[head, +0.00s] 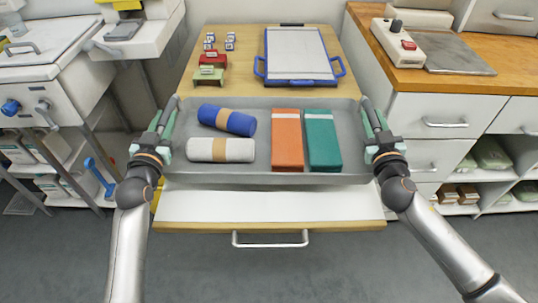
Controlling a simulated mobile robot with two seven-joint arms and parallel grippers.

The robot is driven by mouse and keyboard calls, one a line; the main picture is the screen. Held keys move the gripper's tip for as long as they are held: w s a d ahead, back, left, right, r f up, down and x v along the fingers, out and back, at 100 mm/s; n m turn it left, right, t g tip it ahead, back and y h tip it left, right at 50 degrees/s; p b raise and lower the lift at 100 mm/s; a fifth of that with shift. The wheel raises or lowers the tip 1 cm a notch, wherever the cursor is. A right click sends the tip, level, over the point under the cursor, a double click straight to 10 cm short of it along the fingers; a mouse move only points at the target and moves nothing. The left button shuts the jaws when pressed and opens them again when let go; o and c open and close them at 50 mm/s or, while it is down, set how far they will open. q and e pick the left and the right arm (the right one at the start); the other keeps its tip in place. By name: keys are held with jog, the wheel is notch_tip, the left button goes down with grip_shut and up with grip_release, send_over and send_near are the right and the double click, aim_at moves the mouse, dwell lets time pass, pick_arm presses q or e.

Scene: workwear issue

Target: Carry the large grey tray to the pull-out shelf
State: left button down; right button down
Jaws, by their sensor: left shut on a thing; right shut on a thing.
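The large grey tray (265,180) spans the middle of the head view. It holds a blue roll (228,120) and a white roll (207,150), each with a tan band, plus an orange folded piece (287,140) and a green one (322,140). My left gripper (167,128) is shut on the tray's left end. My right gripper (376,130) is shut on its right end. The white pull-out shelf (270,207), with a wooden front edge and bar handle, shows below the tray's near wall. Whether the tray touches it, I cannot tell.
Behind the tray, the wooden tabletop (250,80) bears a blue-framed board with handles (297,55), small red (210,58) and green (208,75) stands, and several small blocks. A wooden counter with a device (398,42) stands right; a white machine (45,75) stands left. The near floor looks clear.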

pick_arm(q)
jog(key=shift+a, duration=0.1)
pick_arm(e)
jog(key=shift+d, duration=0.1)
